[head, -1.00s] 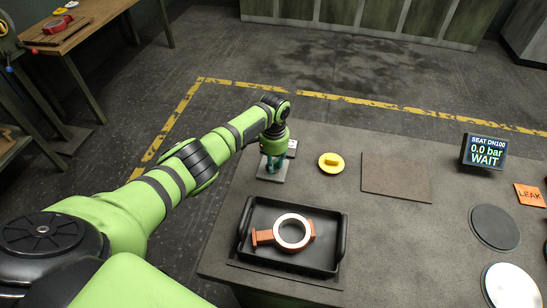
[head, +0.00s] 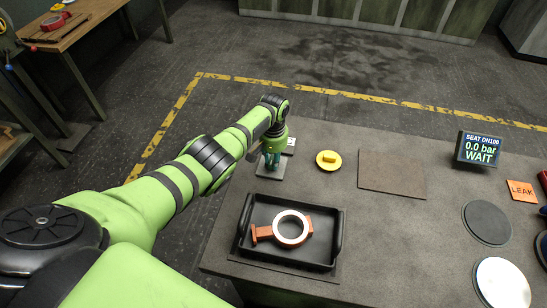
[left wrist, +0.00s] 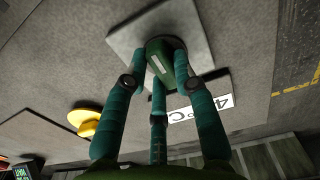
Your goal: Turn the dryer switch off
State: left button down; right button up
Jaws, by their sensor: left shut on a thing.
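The dryer switch appears to be a dark green knob (left wrist: 160,60) with a pale mark, standing on a light grey square plate (left wrist: 122,40). In the head view the plate (head: 268,172) is at the far left of the bench, and the knob is mostly hidden by my gripper. My left gripper (head: 272,160) points down over it. In the left wrist view its teal fingers (left wrist: 158,72) are closed around the knob. My right gripper is not in view.
A black tray (head: 243,252) with an orange-brown valve ring (head: 291,230) is in front of the switch. A yellow knobbed disc (head: 328,160), a flat brown mat (head: 392,174) and a display reading "0.0 bar WAIT" (head: 479,149) are to the right.

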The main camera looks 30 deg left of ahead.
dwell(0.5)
pick_arm(q)
jog(key=c, duration=1)
grip_release()
jog(key=shift+r, duration=0.1)
notch_tip(320, 180, up, 12)
